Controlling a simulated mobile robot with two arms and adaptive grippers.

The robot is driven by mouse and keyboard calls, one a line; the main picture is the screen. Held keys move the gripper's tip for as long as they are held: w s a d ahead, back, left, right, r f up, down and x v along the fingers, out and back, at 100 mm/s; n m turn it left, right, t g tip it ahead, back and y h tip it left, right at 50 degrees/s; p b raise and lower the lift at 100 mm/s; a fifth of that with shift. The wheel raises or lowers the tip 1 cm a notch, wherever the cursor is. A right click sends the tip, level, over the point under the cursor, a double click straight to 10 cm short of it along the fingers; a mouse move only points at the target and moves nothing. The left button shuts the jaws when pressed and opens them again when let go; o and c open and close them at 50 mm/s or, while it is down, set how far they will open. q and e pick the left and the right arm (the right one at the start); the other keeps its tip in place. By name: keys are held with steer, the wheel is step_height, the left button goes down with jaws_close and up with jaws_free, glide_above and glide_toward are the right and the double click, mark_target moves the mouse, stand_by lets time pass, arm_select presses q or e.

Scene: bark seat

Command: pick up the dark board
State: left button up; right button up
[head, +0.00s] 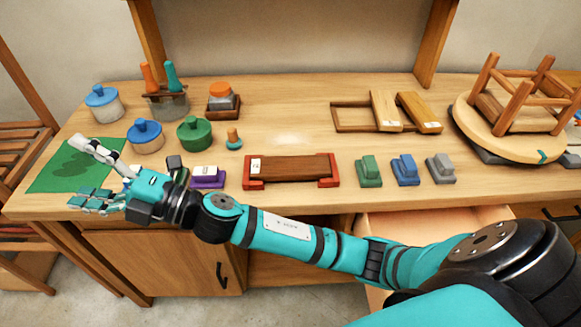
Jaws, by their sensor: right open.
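The dark board (292,167) is a dark brown slab lying in the middle of the bench near its front edge. Red end pieces (251,180) sit at both its ends, and a small white tag shows near its left end. My right gripper (77,172) is open and empty at the far left of the head view, over the green mat (55,172) in the picture. It is well to the left of the board and apart from it. My left gripper is not in view.
A purple block (208,178) stands between my right gripper and the board. Green (368,172), blue (406,170) and grey (440,169) blocks stand right of it. Lidded jars (103,103) fill the back left. An upturned stool (515,115) is at right. Bench behind the board is clear.

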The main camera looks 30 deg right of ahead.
steer(key=s+a+n+g+y, duration=0.3)
steer(key=a+n+g+y, duration=0.15)
steer(key=n+g, duration=0.5)
steer(key=n+g+h+p, duration=0.2)
steer(key=n+g+h, duration=0.8)
steer(key=h, duration=1.6)
glide_above(290, 165)
steer(key=w+a, duration=0.1)
step_height(290, 165, down, 16)
steer(key=shift+w+a+r+n+t, duration=0.1)
steer(key=shift+n+t, duration=0.45)
steer(key=shift+t, duration=0.1)
steer(key=shift+w+r+n+t, duration=0.1)
steer(key=shift+n+t, duration=0.4)
steer(key=shift+t, duration=0.1)
steer(key=x, duration=0.1)
steer(key=p+x, duration=0.1)
steer(key=x, duration=0.1)
steer(key=p+x, duration=0.1)
steer(key=shift+s+a+f, duration=0.15)
steer(key=shift+a+f, duration=0.15)
steer(key=shift+f, duration=0.15)
steer(key=shift+d+f, duration=0.1)
steer(key=shift+f, duration=0.2)
steer(key=c, duration=1.4)
